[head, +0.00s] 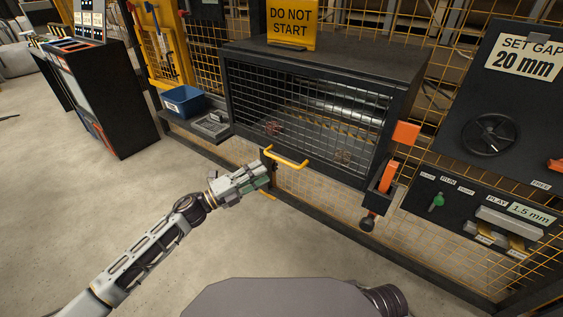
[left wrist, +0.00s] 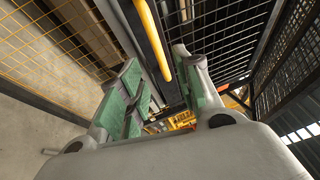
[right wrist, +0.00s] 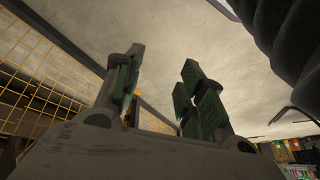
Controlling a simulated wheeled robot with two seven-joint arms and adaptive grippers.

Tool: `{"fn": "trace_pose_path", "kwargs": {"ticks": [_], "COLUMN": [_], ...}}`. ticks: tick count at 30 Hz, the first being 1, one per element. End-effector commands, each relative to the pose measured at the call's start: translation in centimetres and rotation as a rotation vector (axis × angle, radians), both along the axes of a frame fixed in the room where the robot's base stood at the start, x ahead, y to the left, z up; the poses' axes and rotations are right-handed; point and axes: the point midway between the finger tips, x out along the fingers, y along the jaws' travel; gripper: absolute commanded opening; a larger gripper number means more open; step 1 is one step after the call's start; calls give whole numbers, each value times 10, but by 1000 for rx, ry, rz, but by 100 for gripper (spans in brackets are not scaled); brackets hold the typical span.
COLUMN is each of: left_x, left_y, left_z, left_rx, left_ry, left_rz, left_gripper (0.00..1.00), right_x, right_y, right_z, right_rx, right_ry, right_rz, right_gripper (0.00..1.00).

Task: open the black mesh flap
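The black mesh flap (head: 310,113) covers the front of a dark cabinet and looks closed. A yellow bar handle (head: 286,157) runs along its lower edge. My left gripper (head: 266,175) is just below and left of the handle. In the left wrist view my left gripper (left wrist: 156,62) is open, and the yellow handle (left wrist: 152,32) appears between its two green-padded fingers; I cannot tell whether they touch. The mesh flap (left wrist: 225,40) shows behind it. My right gripper (right wrist: 161,75) is open and empty, away from the flap; the head view does not show it.
An orange lever (head: 388,176) and orange block (head: 405,133) sit at the cabinet's right side. A yellow DO NOT START sign (head: 291,22) stands on top. A control panel (head: 480,205) is at right; a blue bin (head: 185,101) is at left. The floor in front is clear.

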Motion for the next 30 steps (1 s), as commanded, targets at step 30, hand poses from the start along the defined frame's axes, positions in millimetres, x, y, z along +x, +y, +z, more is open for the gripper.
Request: {"fn": "trace_pose_path", "kwargs": {"ticks": [30], "left_x": [45], "left_y": [-73], "left_z": [15], "left_rx": [2], "left_ry": [-1], "left_rz": [1], "left_gripper": [34], "right_x": [2], "right_y": [10], "right_z": [-32], "right_rx": [50], "right_ry": [-41], "right_rz": [-11], "right_gripper": [40]}}
